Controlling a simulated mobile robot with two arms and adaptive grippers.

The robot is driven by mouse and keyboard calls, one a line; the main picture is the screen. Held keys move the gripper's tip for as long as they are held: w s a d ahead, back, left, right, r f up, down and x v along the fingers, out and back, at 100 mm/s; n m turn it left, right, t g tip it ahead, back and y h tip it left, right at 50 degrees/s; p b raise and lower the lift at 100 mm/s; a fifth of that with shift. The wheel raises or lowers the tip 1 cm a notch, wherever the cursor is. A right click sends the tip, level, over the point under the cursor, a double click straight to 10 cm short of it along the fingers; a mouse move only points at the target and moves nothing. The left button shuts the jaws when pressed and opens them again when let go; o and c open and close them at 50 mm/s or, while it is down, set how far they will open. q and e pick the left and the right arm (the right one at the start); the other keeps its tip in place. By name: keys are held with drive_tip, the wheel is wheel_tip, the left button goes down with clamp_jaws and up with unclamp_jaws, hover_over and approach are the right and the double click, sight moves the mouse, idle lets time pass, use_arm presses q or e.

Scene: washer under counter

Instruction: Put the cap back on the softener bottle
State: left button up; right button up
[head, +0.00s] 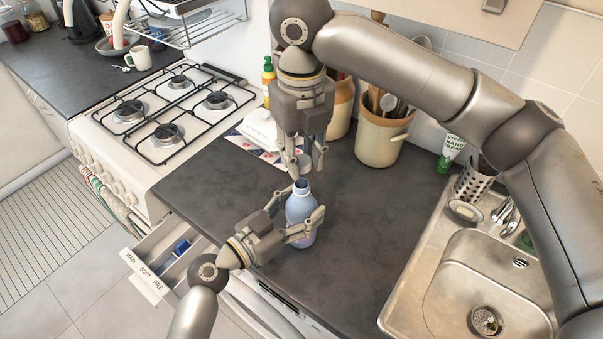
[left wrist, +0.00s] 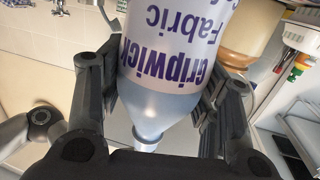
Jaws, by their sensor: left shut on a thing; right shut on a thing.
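The softener bottle (head: 298,208) is pale blue and stands upright on the dark counter, its open neck facing up. My left gripper (head: 306,224) is shut around its body from the left. My right gripper (head: 304,168) points down just above the neck, shut on a small light grey cap (head: 304,160). The cap is partly hidden by the fingers. It looks apart from the neck, since the dark mouth is visible.
A gas stove (head: 165,115) is at the left, and an open detergent drawer (head: 170,250) is at the front left. Utensil crocks (head: 380,138) stand behind, near a white butter dish (head: 260,128). The sink (head: 480,275) is at the right. Counter between bottle and sink is clear.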

sight(302, 184)
drive_tip(key=shift+f, duration=1.4)
drive_tip(key=shift+f, duration=0.1)
drive_tip(key=shift+f, duration=0.8)
drive_tip(key=shift+f, duration=0.55)
